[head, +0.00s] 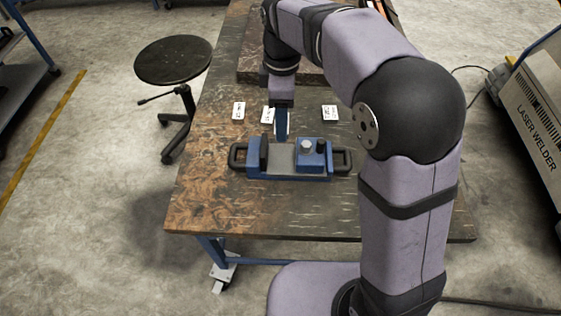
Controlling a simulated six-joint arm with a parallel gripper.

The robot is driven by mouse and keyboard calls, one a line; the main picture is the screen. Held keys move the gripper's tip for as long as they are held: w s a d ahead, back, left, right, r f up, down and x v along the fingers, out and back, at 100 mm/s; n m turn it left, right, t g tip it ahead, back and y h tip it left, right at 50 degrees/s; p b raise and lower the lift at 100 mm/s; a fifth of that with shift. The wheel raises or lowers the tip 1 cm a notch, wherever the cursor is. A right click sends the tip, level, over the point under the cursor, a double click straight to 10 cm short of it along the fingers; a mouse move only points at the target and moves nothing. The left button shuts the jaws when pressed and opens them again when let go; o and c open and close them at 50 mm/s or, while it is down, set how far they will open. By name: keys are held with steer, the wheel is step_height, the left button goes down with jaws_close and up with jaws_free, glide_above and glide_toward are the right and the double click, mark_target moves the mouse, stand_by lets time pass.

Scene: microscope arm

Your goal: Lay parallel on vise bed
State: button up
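A blue vise (288,176) with dark end handles lies on the table. Its bed (280,158) is a bare grey strip between the dark jaw at left and the blue block with a round knob at right. Three small whitish labelled pieces lie behind the vise: a left one (238,111), a middle one (266,115) and a right one (330,112). I cannot tell which of them is the parallel. My gripper (281,135) points down with blue fingers, just behind the vise and beside the middle piece, partly covering it. Whether the fingers are open or hold something is unclear.
The worn wooden table (215,200) is clear at front left. A raised dark slab (248,65) lies at the back. A black stool (174,60) stands left of the table, and a laser welder (530,115) stands at right. My arm hides the table's right side.

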mark_target(282, 158)
steer(key=shift+s+f, duration=0.1)
steer(key=shift+s, duration=0.7)
steer(key=shift+f, duration=4.95)
steer(key=shift+f, duration=0.15)
steer(key=o, duration=1.3)
step_height(282, 158, up, 12)
steer(key=shift+r, duration=0.15)
steer(key=shift+d, duration=0.1)
